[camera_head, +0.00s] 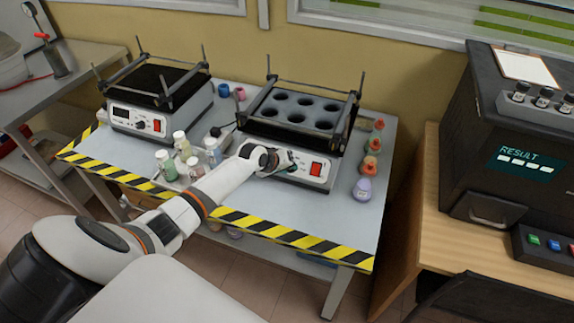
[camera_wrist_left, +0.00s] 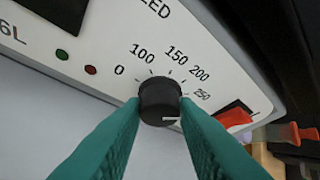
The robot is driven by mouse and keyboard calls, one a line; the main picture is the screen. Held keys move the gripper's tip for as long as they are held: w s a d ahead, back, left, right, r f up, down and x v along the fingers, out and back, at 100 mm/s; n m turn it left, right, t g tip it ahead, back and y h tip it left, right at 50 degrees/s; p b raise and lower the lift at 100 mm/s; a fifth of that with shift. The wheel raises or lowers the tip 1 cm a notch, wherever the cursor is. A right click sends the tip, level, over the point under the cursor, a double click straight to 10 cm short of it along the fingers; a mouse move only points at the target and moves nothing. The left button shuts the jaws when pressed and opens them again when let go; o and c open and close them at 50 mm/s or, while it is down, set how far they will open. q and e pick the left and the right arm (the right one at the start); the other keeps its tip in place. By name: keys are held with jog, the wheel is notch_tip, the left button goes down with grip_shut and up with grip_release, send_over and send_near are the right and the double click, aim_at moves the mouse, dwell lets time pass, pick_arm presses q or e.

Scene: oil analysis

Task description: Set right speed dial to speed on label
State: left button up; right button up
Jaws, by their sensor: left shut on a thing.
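The right shaker (camera_head: 316,170) stands on the table with a dark tray of round wells on top. Its black speed dial (camera_wrist_left: 160,98) shows in the wrist view, with printed marks 0, 100, 150, 200 and 250 around it. A white line on the dial's face points right, a little below the 250 mark. My left gripper (camera_head: 284,162) is at the shaker's front panel, its teal fingers (camera_wrist_left: 160,108) shut on the dial from both sides. In the head view the arm and gripper hide the dial. I cannot make out a label giving a speed.
A red switch (camera_wrist_left: 234,118) sits right of the dial. A second shaker (camera_head: 140,118) stands at the left. Capped bottles (camera_head: 183,145) stand left of my arm, and several small flasks (camera_head: 364,189) line the right side. The striped table edge (camera_head: 290,236) runs along the front.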

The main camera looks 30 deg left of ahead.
pick_arm(q)
jog(key=shift+f, duration=0.15)
dwell(0.3)
jog(key=o, duration=1)
jog(key=shift+c, duration=0.2)
jog(key=v, duration=1.2)
jog(key=shift+p, duration=0.3)
jog(key=shift+d, duration=0.1)
